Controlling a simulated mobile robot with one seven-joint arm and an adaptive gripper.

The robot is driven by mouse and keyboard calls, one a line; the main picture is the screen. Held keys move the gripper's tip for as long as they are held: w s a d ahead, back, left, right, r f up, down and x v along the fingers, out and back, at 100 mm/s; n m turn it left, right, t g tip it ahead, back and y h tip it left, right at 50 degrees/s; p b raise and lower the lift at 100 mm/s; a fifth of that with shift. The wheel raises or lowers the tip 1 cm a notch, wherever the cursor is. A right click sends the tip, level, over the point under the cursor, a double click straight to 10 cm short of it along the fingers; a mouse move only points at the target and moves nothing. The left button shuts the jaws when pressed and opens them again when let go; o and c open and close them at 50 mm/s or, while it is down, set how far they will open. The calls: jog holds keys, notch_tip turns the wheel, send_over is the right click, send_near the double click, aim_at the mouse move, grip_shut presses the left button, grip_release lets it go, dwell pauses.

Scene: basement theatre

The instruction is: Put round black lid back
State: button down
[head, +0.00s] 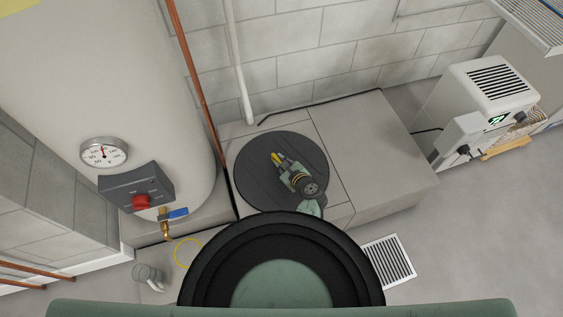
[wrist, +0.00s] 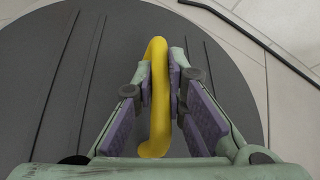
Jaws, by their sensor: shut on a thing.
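The round black lid (head: 256,178) lies flat over the pale block beside the wall, with straight ridges across its top. It also fills much of the wrist view (wrist: 60,90). Its yellow bar handle (wrist: 158,105) stands between the purple-padded fingers. My gripper (head: 278,160) is above the lid's middle and shut on this handle, which shows only as a small yellow patch in the head view. My arm hides the lid's lower right part. I cannot tell whether the lid is raised or resting in an opening.
A tank (head: 95,60) with a gauge and a red-knobbed box stands left, beside a copper pipe (head: 193,75) and a white pipe (head: 236,65). A white machine (head: 485,95) stands right. A yellow ring (head: 189,252) and floor grate (head: 388,262) lie nearer. The block's right top (head: 370,145) is bare.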

jog(key=shift+f+b, duration=0.6)
jog(key=shift+f, duration=0.05)
jog(key=shift+s+f+b, duration=0.1)
jog(key=shift+f+b, duration=0.2)
jog(key=shift+d+f, duration=0.1)
jog(key=c, duration=1.5)
grip_release()
jog(key=shift+c, duration=0.2)
jog(key=shift+s+f, duration=0.1)
jog(key=shift+s, duration=0.05)
jog(key=shift+s+d+r, duration=0.25)
jog(key=shift+s+d, duration=0.1)
jog(key=shift+s, duration=0.05)
jog(key=v, duration=0.4)
jog(key=r+v, duration=0.1)
jog(key=v, duration=0.1)
jog(key=shift+w+a, duration=0.1)
jog(key=shift+w, duration=0.2)
jog(key=shift+s+r, duration=0.35)
jog(key=shift+r, duration=0.2)
